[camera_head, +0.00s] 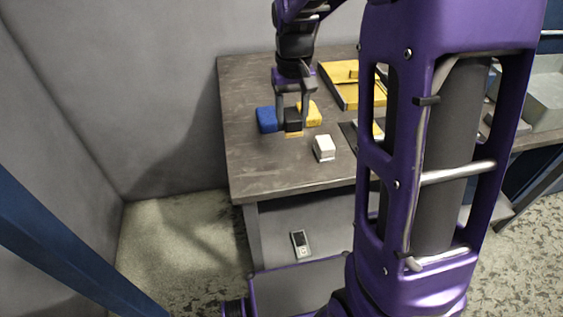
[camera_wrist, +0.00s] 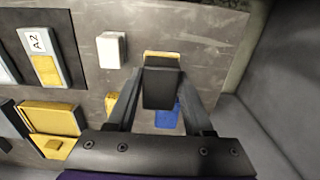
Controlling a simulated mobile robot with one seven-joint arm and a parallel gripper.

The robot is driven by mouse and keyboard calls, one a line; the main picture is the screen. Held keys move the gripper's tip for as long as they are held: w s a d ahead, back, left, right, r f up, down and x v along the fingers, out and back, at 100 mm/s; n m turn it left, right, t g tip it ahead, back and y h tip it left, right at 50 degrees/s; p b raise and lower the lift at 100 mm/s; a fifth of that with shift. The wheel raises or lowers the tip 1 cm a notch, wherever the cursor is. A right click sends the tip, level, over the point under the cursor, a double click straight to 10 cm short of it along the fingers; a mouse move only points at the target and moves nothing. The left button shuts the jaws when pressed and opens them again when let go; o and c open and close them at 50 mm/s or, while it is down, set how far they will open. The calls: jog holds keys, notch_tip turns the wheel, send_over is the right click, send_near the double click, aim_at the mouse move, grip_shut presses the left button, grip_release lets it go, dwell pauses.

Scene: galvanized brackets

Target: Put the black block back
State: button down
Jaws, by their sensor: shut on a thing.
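The black block (camera_head: 292,121) is between the two fingers of my gripper (camera_head: 292,117), above the left part of the table. In the wrist view, my gripper (camera_wrist: 161,98) is shut on the black block (camera_wrist: 161,88), one finger on each side. A yellow-orange strip (camera_head: 293,134) shows just past the block's near edge; its far part is hidden by the block. The strip also shows in the wrist view (camera_wrist: 162,53). I cannot tell whether the block touches the surface below.
A blue block (camera_head: 266,119) is close left of my gripper, a yellow block (camera_head: 310,113) close right. A white block (camera_head: 324,147) stands nearer the front edge. A yellow tray (camera_head: 338,92) lies at the back right. A panel marked A2 (camera_wrist: 40,40) shows in the wrist view.

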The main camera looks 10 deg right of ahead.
aim_at(290, 160)
notch_tip(290, 160, down, 10)
jog(key=shift+a+b, duration=0.1)
jog(key=shift+b, duration=0.8)
jog(key=shift+f, duration=0.1)
jog(key=shift+f, duration=0.15)
jog(key=shift+c, duration=1.5)
grip_release()
notch_tip(290, 160, up, 12)
jog(key=shift+s+r+p, duration=0.1)
jog(key=shift+r+p, duration=0.15)
jog(key=shift+p, duration=0.8)
